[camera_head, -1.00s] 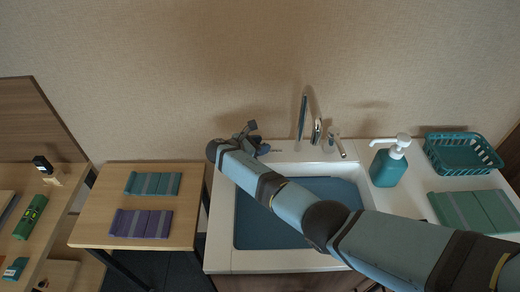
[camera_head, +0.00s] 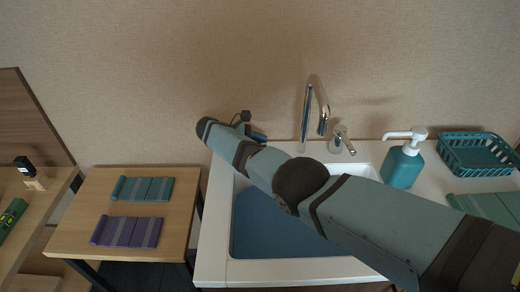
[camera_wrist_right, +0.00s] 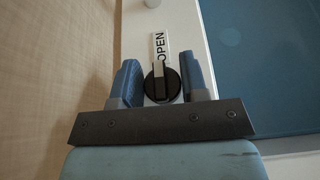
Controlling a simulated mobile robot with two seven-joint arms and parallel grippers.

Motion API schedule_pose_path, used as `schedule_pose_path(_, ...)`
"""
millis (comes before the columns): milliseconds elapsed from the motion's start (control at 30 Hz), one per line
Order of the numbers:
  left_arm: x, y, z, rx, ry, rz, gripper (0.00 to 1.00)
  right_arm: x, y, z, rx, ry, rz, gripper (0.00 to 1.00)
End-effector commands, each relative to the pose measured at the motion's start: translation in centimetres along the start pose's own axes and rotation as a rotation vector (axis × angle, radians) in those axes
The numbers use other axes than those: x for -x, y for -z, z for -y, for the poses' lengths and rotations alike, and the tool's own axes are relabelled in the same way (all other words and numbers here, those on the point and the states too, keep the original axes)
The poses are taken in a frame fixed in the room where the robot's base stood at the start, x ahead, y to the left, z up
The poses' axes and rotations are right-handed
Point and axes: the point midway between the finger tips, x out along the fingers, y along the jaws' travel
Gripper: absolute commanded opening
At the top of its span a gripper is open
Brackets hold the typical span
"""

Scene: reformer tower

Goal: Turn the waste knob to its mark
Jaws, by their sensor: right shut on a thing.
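The waste knob (camera_wrist_right: 161,85) is round and black with a pale bar across it, and shows in the right wrist view. In the head view my right gripper (camera_head: 249,127) is at the back left corner of the sink counter, and the knob is hidden there. My left gripper is not in view.
My right arm spans the blue sink basin (camera_head: 270,235). A faucet (camera_head: 308,110) with a lever (camera_head: 343,140) stands behind it. A teal soap bottle (camera_head: 402,165) and a teal basket (camera_head: 478,153) are on the right. A wooden table (camera_head: 178,230) holds folded cloths on the left.

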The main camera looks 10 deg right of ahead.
Motion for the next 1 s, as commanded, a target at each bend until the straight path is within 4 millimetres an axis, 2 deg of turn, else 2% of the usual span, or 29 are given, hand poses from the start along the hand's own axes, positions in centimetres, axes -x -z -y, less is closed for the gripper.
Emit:
schedule_pose_path(400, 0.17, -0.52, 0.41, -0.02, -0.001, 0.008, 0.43, -0.09, 0.08, 0.07, 0.0, 0.009, 0.0, 0.17)
schedule_pose_path(433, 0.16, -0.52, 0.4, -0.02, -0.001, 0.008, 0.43, -0.09, 0.08, 0.07, 0.0, 0.009, 0.0, 0.43)
schedule_pose_path(533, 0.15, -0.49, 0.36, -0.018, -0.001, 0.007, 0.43, -0.09, 0.08, 0.06, -0.001, 0.009, 0.0, 0.64)
schedule_pose_path(1000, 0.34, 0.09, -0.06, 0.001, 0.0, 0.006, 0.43, -0.11, -0.46, -0.03, -0.002, 0.008, 0.0, 0.64)
